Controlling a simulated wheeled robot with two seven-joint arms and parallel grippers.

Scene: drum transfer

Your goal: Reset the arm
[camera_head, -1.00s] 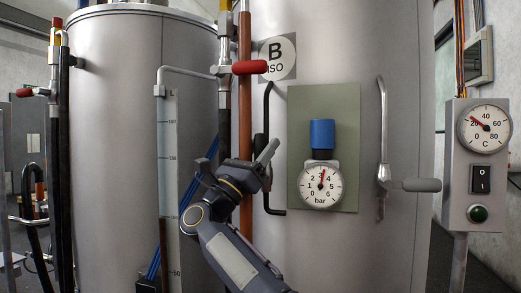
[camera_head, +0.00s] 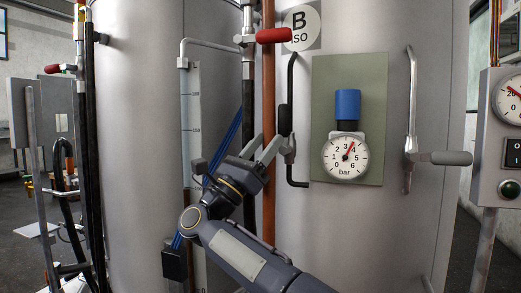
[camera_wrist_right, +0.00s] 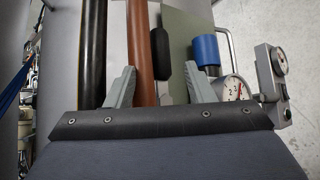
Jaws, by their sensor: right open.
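My right gripper (camera_head: 264,146) is in the middle of the head view, in front of the tanks, with its arm coming up from the bottom right. Its two grey fingers are apart, and nothing shows held between them. In the right wrist view my right gripper (camera_wrist_right: 160,78) also shows open, with the brown pipe (camera_wrist_right: 137,35) and a black handle grip (camera_wrist_right: 161,52) beyond the gap. The black handle (camera_head: 291,75) is on tank B, just right of the fingers in the head view. I cannot tell whether the fingers touch it. My left gripper is out of view.
The pressure gauge (camera_head: 346,157) with a blue cap (camera_head: 347,104) is on a green plate (camera_head: 322,80). A lever handle (camera_head: 450,158) and a control box (camera_head: 492,155) are further right. A red valve handle (camera_head: 273,35) is above my gripper. A level scale (camera_head: 191,130) stands at left.

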